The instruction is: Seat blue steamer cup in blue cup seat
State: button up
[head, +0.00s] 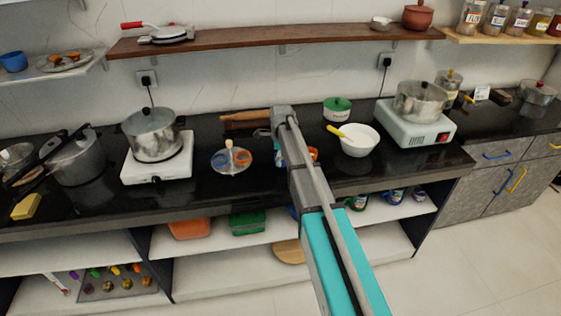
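A small metal stand (232,170) with a short central post sits on the black counter. An orange piece (314,153) shows on the arm's other side. My arm reaches over the counter, and its far end (284,117) is above and behind these pieces. The fingers cannot be made out, nor whether they hold anything.
A pot on a white stove (158,168) stands left of the stand. A white bowl (358,141) with a yellow-handled utensil and a green-lidded container (337,109) stand to the right. A wooden rolling pin (245,120) lies behind. Open shelves (215,275) are below the counter.

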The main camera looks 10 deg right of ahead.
jog(key=c, duration=0.8)
jog(key=shift+r, duration=0.15)
notch_tip(320, 180, up, 3)
jog(key=p, duration=0.3)
jog(key=shift+f, duration=0.2)
jog(key=shift+c, duration=0.2)
jog(key=s+d+r+p, duration=0.1)
jog(key=s+r+p, duration=0.9)
jog(key=s, duration=0.4)
jog(key=shift+d, duration=0.2)
